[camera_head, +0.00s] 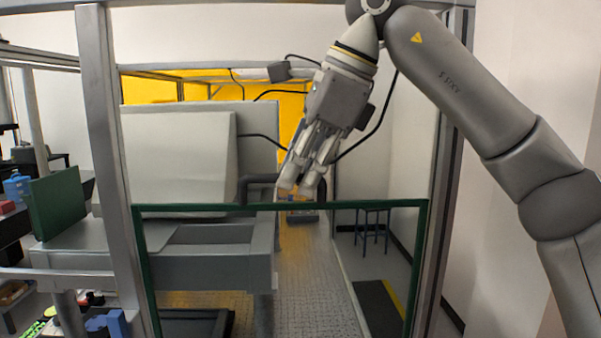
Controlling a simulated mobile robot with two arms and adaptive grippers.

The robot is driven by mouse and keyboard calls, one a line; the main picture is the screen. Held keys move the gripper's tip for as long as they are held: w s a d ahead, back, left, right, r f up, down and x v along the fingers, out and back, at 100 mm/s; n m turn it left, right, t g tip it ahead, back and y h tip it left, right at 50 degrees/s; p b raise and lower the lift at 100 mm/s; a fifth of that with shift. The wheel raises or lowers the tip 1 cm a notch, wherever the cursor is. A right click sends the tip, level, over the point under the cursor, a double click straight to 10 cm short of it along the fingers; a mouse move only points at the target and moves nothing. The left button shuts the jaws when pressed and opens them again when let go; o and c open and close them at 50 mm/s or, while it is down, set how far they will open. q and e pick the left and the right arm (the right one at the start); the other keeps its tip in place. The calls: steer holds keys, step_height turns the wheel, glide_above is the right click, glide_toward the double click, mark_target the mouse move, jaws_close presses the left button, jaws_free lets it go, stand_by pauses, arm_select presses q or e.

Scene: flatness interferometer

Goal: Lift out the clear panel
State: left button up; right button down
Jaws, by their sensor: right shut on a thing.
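The clear panel (350,204) is a see-through sheet with dark green edges. It stands upright between two grey metal posts, and its lower edge is out of view. My right gripper (300,190) reaches down from above and is shut on the panel's top edge, a little right of its middle. The exact contact of the fingertips is small and hard to see. My left gripper is not in view.
The left metal post (104,130) and right metal post (447,190) flank the panel closely. Behind it are a grey machine (180,160), a grey trough (210,268) and a blue stool (371,228). A dark green plate (57,205) stands at left.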

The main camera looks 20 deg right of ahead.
steer(key=s+a+r+b, duration=0.2)
steer(key=s+a, duration=0.1)
steer(key=s, duration=0.8)
stand_by(1.2)
stand_by(0.4)
